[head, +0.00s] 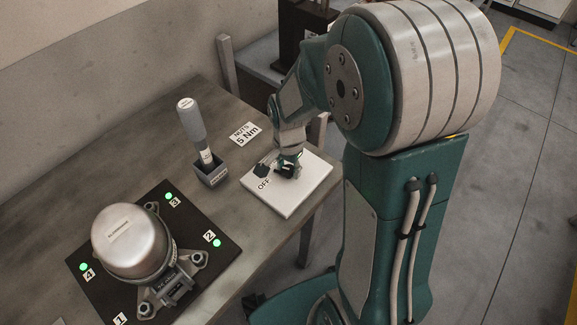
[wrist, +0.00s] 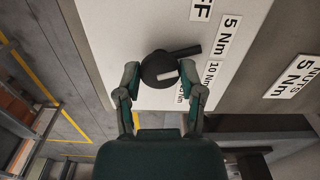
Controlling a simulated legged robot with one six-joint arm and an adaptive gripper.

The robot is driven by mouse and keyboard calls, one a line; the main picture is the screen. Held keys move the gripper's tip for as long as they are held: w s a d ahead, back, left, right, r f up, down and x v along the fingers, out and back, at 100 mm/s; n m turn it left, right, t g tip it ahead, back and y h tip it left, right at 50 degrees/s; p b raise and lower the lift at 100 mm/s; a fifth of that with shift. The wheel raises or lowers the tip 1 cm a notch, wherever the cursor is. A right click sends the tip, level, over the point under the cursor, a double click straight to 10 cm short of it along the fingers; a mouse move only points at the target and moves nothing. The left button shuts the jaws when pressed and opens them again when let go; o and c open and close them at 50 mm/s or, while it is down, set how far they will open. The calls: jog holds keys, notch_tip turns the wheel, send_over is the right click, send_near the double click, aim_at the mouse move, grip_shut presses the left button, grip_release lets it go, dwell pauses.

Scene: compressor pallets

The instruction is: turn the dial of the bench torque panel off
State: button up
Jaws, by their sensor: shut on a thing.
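The bench torque panel is a white plate (head: 309,190) on the table's right edge; it also fills the middle of the wrist view (wrist: 105,30). Its dial (wrist: 155,66) is a round black knob with a bar-shaped pointer and a small white mark. The bar points right and slightly up, towards the lower end of the 5 Nm label (wrist: 228,36). The OFF label (wrist: 201,9) lies above it, partly cut off. My gripper (wrist: 160,76) is shut on the dial, one finger on each side. In the head view my gripper (head: 288,168) largely hides the dial.
A metal compressor (head: 133,240) stands on a dark base with green lights at the table's front left. A grey tool (head: 191,122) stands upright in a holder beside a "NUTS 5 Nm" card (head: 244,133). Open floor lies right of the table.

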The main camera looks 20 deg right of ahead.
aim_at(288, 168)
jog(key=n, duration=0.4)
jog(key=shift+w+n, duration=0.1)
jog(key=shift+n, duration=1.9)
jog(key=o, duration=1.2)
jog(key=shift+c, duration=0.2)
notch_tip(288, 168, up, 12)
